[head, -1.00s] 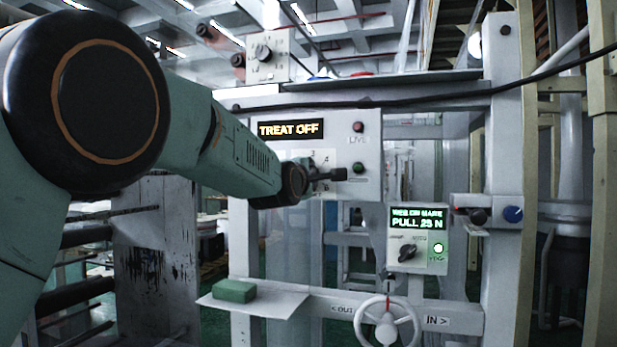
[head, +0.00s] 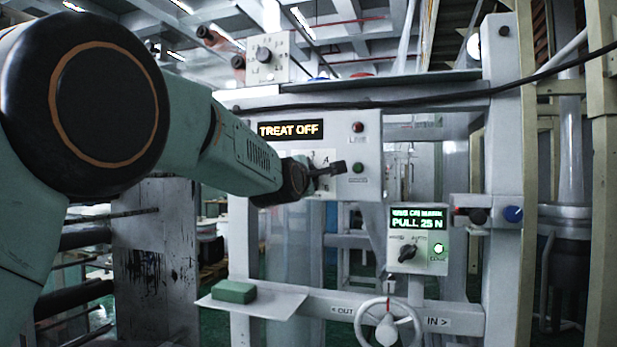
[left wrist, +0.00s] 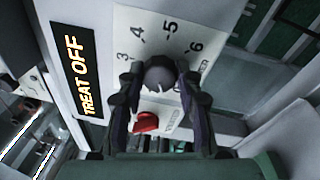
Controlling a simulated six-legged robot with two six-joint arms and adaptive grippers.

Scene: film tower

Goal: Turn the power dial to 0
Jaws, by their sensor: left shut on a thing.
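The power dial (left wrist: 160,76) is a dark round knob on a pale scale plate (left wrist: 180,38), with the numbers 3 to 6 readable around it. My left gripper (left wrist: 160,92) has its two dark fingers on either side of the knob and is shut on it. Its pointer and the 0 mark are hidden or cannot be made out. In the head view my left gripper (head: 325,172) is at the panel and covers the dial; part of the scale with a 4 shows above it. The panel display (head: 290,130) reads TREAT OFF. My right gripper is not in view.
A red switch (left wrist: 146,122) sits close to the fingers. A red lamp (head: 358,127) and a green lamp (head: 358,168) are right of the dial. Below right are a PULL 25 N box (head: 418,238) and a handwheel (head: 388,325). A green block (head: 234,291) lies on a shelf.

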